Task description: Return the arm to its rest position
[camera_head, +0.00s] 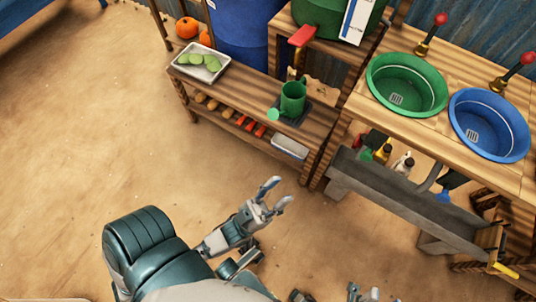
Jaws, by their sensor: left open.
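My left arm (145,240) comes in from the lower left, with its teal and white shell over the sandy floor. My left gripper (279,192) is open and empty, its two pale fingers spread apart. It hangs in front of the wooden shelf bench and appears apart from it. Small grey mechanical parts (362,293) at the bottom edge look like part of my right gripper. They are mostly cut off, so its jaws cannot be read.
The wooden bench (240,92) holds a tray of green items (200,63) and a green watering can (291,98). A counter at right has a green basin (406,84) and a blue basin (488,124), above a grey trough (405,198). Floor at left is clear.

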